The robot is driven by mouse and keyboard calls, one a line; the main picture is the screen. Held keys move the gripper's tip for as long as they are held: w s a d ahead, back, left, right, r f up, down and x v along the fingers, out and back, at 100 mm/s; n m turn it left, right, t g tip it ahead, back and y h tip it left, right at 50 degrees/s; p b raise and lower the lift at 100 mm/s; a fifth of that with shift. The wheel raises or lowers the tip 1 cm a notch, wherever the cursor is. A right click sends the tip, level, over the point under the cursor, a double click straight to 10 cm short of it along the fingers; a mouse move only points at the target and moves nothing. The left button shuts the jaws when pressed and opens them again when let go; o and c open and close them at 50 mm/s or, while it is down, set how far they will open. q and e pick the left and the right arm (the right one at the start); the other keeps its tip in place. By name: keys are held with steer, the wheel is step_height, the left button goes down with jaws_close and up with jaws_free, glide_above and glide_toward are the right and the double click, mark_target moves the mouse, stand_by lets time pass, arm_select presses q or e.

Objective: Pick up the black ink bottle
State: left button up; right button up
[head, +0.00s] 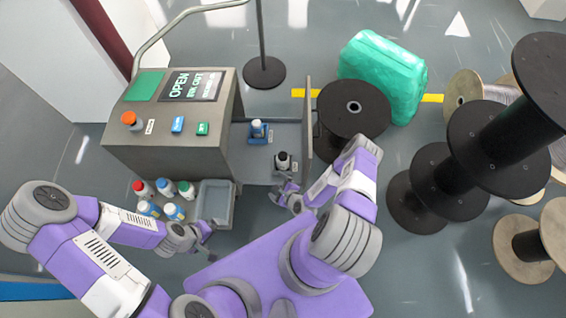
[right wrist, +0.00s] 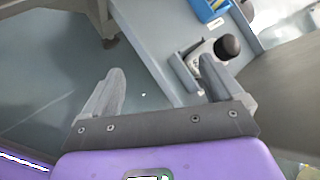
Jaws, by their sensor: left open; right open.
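The black ink bottle (head: 282,159), with a dark cap, stands in a grey holder on the machine's open shelf. In the right wrist view its black cap (right wrist: 228,46) shows beyond the right-hand finger, and its body is mostly hidden. My right gripper (head: 289,197) is open and empty, just in front of the shelf and nearer to me than the bottle. In the right wrist view the two fingers (right wrist: 158,88) are wide apart, with the bottle off to the right of the gap. My left gripper (head: 205,238) is open and empty beside the grey bin.
An upright door panel (head: 307,120) edges the shelf on the right. Several coloured-cap bottles (head: 165,187) stand left of the grey bin (head: 216,197). Black spools (head: 354,112) stand at right.

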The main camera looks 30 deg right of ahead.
mark_target(284, 164)
steer(key=s+d+f+m+t+h+b, duration=0.1)
steer(key=s+d+f+m+t+h, duration=0.3)
steer(key=m, duration=0.8)
steer(key=shift+g+h, duration=0.6)
steer(key=shift+g, duration=0.1)
steer(key=w+d, duration=0.1)
steer(key=w, duration=0.3)
steer(key=w+d+b, duration=0.1)
steer(key=w, duration=0.3)
steer(key=w+d+b, duration=0.1)
steer(key=w+d, duration=0.1)
steer(key=w, duration=0.2)
steer(key=shift+f, duration=0.25)
steer(key=shift+n, duration=0.3)
steer(key=b+x, duration=0.2)
steer(key=x, duration=0.2)
steer(key=shift+f, duration=0.15)
steer(key=shift+w+d, duration=0.15)
steer(key=shift+w, duration=0.25)
steer(key=c, duration=1.2)
